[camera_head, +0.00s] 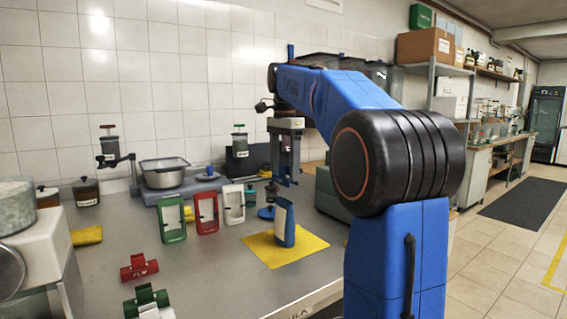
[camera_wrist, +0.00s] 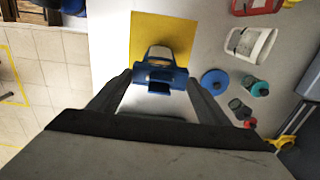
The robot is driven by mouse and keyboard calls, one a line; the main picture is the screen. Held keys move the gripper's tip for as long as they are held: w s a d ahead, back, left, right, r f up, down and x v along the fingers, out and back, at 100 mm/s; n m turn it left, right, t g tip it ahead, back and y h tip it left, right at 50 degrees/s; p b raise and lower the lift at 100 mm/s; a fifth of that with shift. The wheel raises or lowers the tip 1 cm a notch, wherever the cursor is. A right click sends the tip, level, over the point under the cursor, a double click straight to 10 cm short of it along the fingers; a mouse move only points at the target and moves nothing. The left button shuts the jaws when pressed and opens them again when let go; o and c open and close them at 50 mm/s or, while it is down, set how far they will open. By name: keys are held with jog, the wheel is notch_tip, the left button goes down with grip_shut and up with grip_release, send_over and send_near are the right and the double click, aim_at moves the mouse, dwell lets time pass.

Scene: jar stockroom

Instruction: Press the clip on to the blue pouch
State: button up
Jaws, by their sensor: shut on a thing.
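The blue pouch (camera_head: 290,229), with a pale front panel, stands upright on a yellow mat (camera_head: 262,249). My gripper (camera_head: 287,181) is above it, pointing down, shut on a blue clip (camera_wrist: 160,74). In the head view the clip appears as a small dark blue shape just above the pouch's top, with a small gap between them. In the wrist view the clip sits between my fingertips, over the yellow mat (camera_wrist: 180,28). It hides much of the pouch there; only a pale part shows behind it.
Green (camera_head: 172,222), red (camera_head: 206,214) and white (camera_head: 233,206) pouches stand left of the mat. A red clip (camera_head: 139,267) and a green clip (camera_head: 147,299) lie at the front left. A metal pan (camera_head: 164,176) and several jars stand behind. The table's front edge is clear.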

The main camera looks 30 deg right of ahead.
send_over(284, 200)
jog(key=shift+f, duration=2.45)
jog(key=shift+f, duration=1)
dwell(1.1)
jog(key=o, duration=1.1)
jog(key=shift+o, duration=0.9)
jog(key=shift+r, duration=0.15)
jog(key=shift+r, duration=3.4)
grip_shut()
